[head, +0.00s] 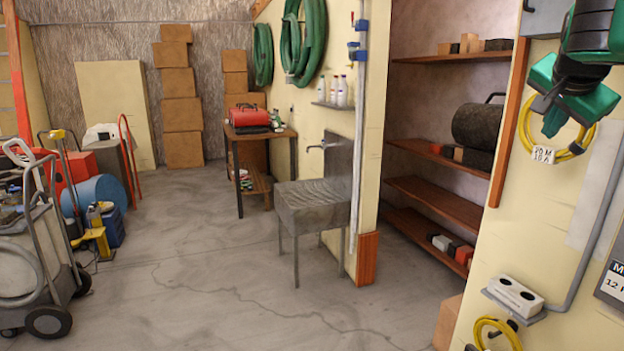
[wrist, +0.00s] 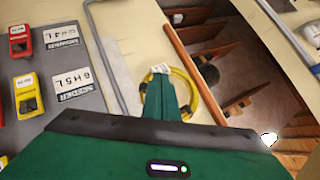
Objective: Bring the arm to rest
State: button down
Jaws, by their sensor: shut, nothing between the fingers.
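My gripper (head: 554,121) shows at the upper right of the head view, green and dark grey, held up in front of the cream wall. Part of my arm is cut off by the top edge. In the wrist view my gripper's green fingers (wrist: 163,95) are together and empty. Behind them on the wall hangs a coiled yellow cable (head: 555,150) with a white tag (head: 543,155). The cable also shows in the wrist view (wrist: 190,88). I cannot tell the exact gap between gripper and wall.
A white box on a small shelf (head: 515,296) and another yellow cable (head: 497,333) are low on the right wall. A metal sink (head: 312,205) stands left of the shelved alcove. A wheeled cart (head: 45,270) is at the far left. The middle of the concrete floor (head: 200,270) is clear.

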jog(key=s+f+n+g+y, duration=0.1)
jog(key=s+f+n+g, duration=0.1)
jog(key=s+f, duration=0.65)
jog(key=s+f+n+g+y, duration=0.15)
jog(key=s+f, duration=0.35)
jog(key=f, duration=0.6)
jog(key=s+a+f+n+g+y, duration=0.2)
jog(key=s+a+f, duration=0.1)
jog(key=s+f, duration=0.4)
jog(key=s+a+f+n+g+y, duration=0.1)
jog(key=s+a+f+n+g, duration=0.2)
jog(key=s+f, duration=0.5)
jog(key=s+a, duration=0.1)
jog(key=s, duration=0.1)
jog(key=shift+s+f+y, duration=0.15)
jog(key=shift+s+y, duration=0.15)
jog(key=shift+y, duration=0.05)
jog(key=shift+w+f+g, duration=0.2)
jog(key=shift+w+g, duration=0.05)
jog(key=shift+w, duration=0.4)
